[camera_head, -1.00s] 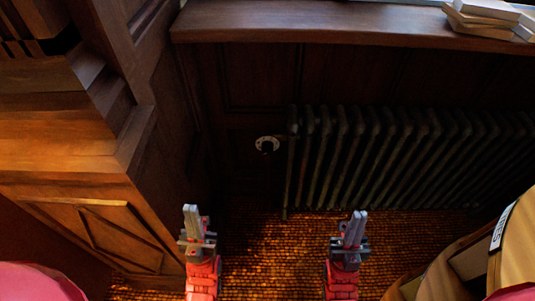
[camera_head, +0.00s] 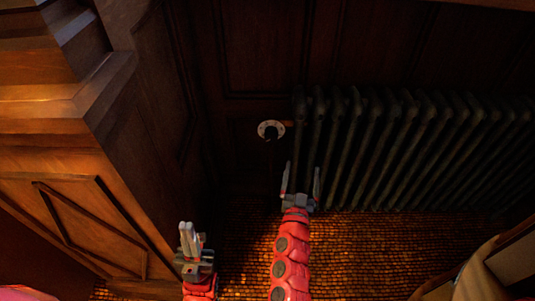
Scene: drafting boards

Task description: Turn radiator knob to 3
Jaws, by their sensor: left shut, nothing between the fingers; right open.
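The radiator knob (camera_head: 270,135) is small and dark with a pale dial ring around it, at the upper left end of the dark radiator (camera_head: 400,150). The marks on the dial are too small to read. My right gripper (camera_head: 300,170) is open and empty, below and a little right of the knob, apart from it in the picture. My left gripper (camera_head: 188,235) is shut and empty, lower left, well away from the knob.
A wooden cabinet (camera_head: 70,200) stands close on the left. Dark wood panelling (camera_head: 255,60) is behind the knob. The woven floor (camera_head: 350,240) is clear in front of the radiator. A tan object (camera_head: 470,275) is at the lower right.

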